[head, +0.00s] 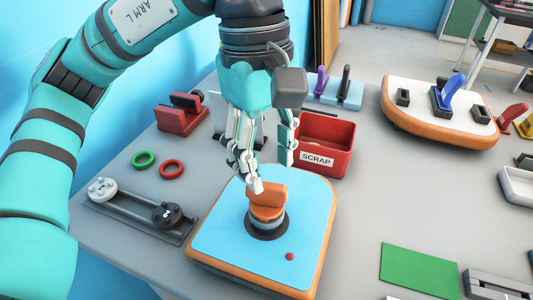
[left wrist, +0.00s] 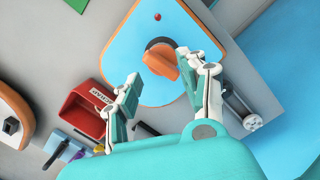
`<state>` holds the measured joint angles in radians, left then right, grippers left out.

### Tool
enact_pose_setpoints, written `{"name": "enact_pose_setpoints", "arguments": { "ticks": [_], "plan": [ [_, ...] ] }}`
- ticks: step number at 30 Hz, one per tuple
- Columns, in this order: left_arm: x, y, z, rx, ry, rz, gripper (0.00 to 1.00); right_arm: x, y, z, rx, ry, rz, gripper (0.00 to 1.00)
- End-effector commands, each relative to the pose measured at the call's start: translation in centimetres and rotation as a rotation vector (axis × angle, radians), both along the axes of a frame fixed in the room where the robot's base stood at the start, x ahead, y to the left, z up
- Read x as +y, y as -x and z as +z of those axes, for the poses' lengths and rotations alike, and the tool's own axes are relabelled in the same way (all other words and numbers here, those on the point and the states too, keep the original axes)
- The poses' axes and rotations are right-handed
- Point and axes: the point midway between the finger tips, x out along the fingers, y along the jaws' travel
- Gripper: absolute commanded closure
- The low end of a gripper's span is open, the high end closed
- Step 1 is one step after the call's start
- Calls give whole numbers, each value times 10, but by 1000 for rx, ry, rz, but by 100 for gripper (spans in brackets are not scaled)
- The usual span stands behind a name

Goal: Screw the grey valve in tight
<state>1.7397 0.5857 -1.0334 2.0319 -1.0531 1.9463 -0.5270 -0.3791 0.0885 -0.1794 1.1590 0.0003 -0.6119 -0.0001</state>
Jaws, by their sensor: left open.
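The valve stands upright in a round dark seat on the blue-topped board (head: 222,232). It has a grey body (head: 268,222) and an orange grip (head: 268,198) on top, which also shows in the left wrist view (left wrist: 163,62). A red dot is on the board near the valve. My left gripper (head: 272,174) is open and points down just above the orange grip. In the left wrist view my left gripper (left wrist: 158,68) has its fingers spread on either side of the grip; I cannot tell whether a fingertip touches it. My right gripper is not in view.
A red SCRAP bin (head: 325,143) stands close behind the board. Green (head: 144,160) and red (head: 171,169) rings and a grey rail with two knobs (head: 140,209) lie to the left. Another white-topped board (head: 420,100) stands at the back right.

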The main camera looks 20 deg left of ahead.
Motion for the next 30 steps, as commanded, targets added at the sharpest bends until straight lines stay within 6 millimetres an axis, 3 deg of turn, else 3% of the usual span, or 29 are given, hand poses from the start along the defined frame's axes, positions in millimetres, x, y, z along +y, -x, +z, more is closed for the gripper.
{"name": "enact_pose_setpoints", "arguments": {
  "ticks": [8,16,30],
  "plan": [
    [0,0,0,-1,0,19,57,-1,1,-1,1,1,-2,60],
    [0,0,-1,-1,-1,163,57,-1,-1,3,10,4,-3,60],
    [0,0,0,0,-1,351,57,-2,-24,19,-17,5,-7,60]
  ]
}}
